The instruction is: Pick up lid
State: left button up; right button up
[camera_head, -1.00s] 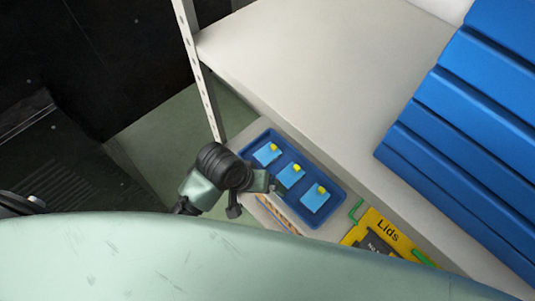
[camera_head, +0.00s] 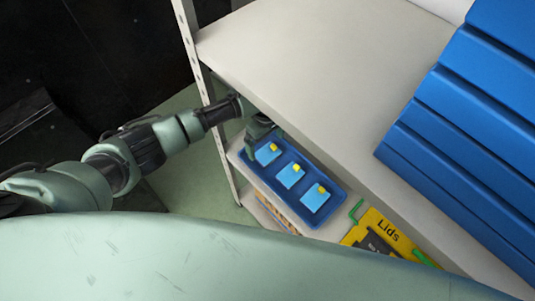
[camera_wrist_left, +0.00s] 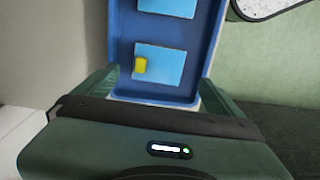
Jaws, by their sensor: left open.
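A blue tray (camera_head: 335,205) on the lower shelf holds three light-blue square pieces, each with a small yellow lid. The far-left lid (camera_head: 274,147), the middle lid (camera_head: 296,168) and the near-right lid (camera_head: 321,189) all show in the head view. My left gripper (camera_head: 262,140) is over the far-left end of the tray, close to the far-left lid. In the left wrist view my open left gripper (camera_wrist_left: 158,90) has its two fingers on either side of the tray end, with one yellow lid (camera_wrist_left: 140,66) ahead between them. Nothing is held. My right gripper is not in view.
A pale upper shelf (camera_head: 300,70) overhangs behind the tray, with blue bins (camera_head: 465,130) on its right. A shelf post (camera_head: 203,90) is close to my left arm.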

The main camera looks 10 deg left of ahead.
aim_at(267, 153)
pick_arm(q)
notch_tip(267, 153, down, 6)
jog(key=shift+d+r, duration=0.1)
jog(key=shift+d, duration=0.05)
jog(key=c, duration=1.5)
